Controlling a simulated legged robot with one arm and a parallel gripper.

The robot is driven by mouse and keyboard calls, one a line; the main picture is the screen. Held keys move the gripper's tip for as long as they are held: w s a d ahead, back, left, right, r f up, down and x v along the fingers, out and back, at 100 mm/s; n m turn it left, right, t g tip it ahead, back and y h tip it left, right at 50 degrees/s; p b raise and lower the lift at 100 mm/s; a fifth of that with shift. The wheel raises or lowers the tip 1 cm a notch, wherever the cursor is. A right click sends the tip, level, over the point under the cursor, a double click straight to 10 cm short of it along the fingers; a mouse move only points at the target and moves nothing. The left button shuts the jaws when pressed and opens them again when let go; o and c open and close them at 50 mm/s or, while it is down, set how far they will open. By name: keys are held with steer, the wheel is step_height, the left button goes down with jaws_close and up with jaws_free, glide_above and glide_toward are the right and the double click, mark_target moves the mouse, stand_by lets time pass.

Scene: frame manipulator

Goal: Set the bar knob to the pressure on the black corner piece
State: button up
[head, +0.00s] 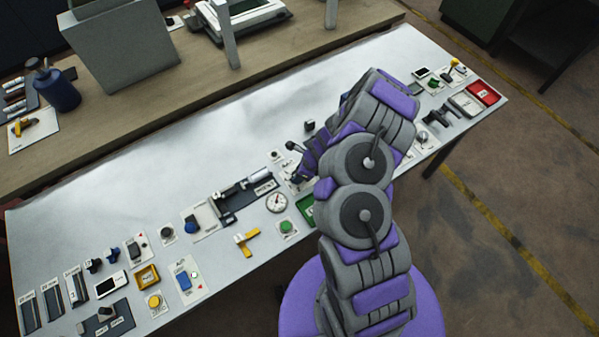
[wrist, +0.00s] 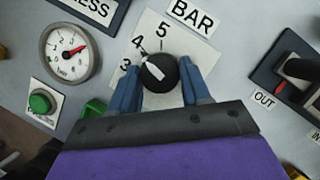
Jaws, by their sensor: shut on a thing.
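The bar knob (wrist: 160,72) is a round black knob with a white pointer mark. It sits on a white plate (wrist: 159,30) labelled BAR, with 3, 4 and 5 visible around it. The pointer faces up-left, between 3 and 4 and nearer 4. My gripper (wrist: 162,78) has its blue fingers on either side of the knob, shut on it. In the head view my arm hides the knob. A small black block (head: 309,125) stands on the bench behind my gripper; I cannot tell whether it is the corner piece, and no figure on it is readable.
A round gauge (wrist: 70,53) with a red needle is left of the knob, above a green button (wrist: 41,103). A black lever unit (wrist: 292,75) marked OUT is at right. Many controls line the grey bench (head: 120,170); its back middle is mostly clear.

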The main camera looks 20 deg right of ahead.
steer(key=shift+m, duration=0.6)
steer(key=shift+t, duration=0.3)
steer(key=o, duration=1)
steer(key=shift+h, duration=0.3)
steer(key=shift+o, duration=0.2)
steer(key=shift+r, duration=0.15)
steer(key=p+v, duration=0.3)
steer(key=v, duration=1.4)
steer(key=shift+w, duration=0.15)
